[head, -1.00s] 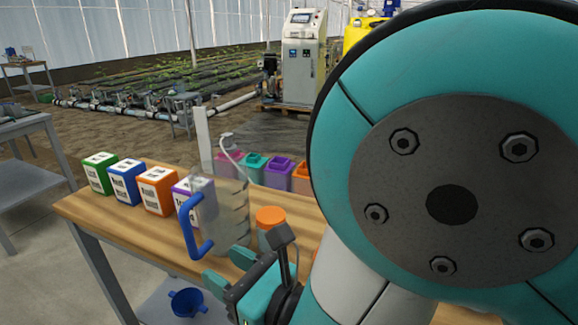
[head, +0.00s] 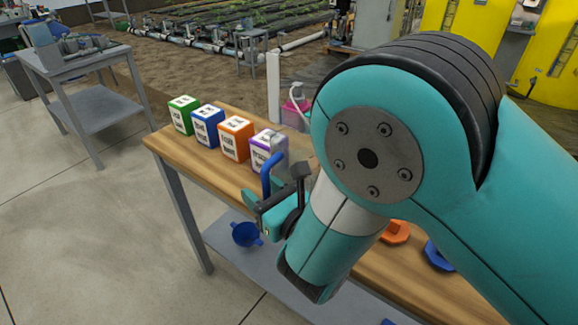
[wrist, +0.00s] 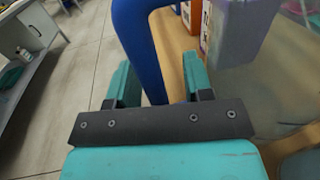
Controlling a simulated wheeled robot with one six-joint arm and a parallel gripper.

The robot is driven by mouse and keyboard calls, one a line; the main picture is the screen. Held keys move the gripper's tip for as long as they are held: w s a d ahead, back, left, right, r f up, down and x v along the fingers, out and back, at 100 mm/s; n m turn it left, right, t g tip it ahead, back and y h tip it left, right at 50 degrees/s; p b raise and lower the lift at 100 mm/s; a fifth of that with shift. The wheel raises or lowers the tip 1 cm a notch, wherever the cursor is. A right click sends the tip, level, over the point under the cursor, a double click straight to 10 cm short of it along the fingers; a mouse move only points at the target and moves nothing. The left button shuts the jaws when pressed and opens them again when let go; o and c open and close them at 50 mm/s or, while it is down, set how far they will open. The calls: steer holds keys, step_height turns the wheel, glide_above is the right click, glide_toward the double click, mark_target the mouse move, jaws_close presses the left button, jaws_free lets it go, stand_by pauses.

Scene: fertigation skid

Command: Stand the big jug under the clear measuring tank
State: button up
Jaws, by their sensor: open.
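The big jug's blue handle (head: 270,172) stands up from the near edge of the wooden bench, and its clear body is mostly hidden behind my arm in the head view. My gripper (head: 274,188) is open right at the handle. In the wrist view the blue handle (wrist: 142,45) passes between the two open fingers of my gripper (wrist: 158,84), with no clear grip on it. The jug's see-through wall (wrist: 285,90) fills the right of the wrist view. I cannot make out the clear measuring tank in the current views.
Green, blue, orange and purple labelled boxes (head: 235,138) stand in a row on the bench (head: 170,142). A blue funnel-like piece (head: 246,234) lies on the lower shelf. An orange piece (head: 396,232) and a blue piece (head: 440,254) are right of my arm.

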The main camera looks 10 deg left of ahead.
jaws_close()
steer(key=shift+a+r, duration=0.1)
step_height(320, 180, up, 20)
steer(key=p, duration=1.9)
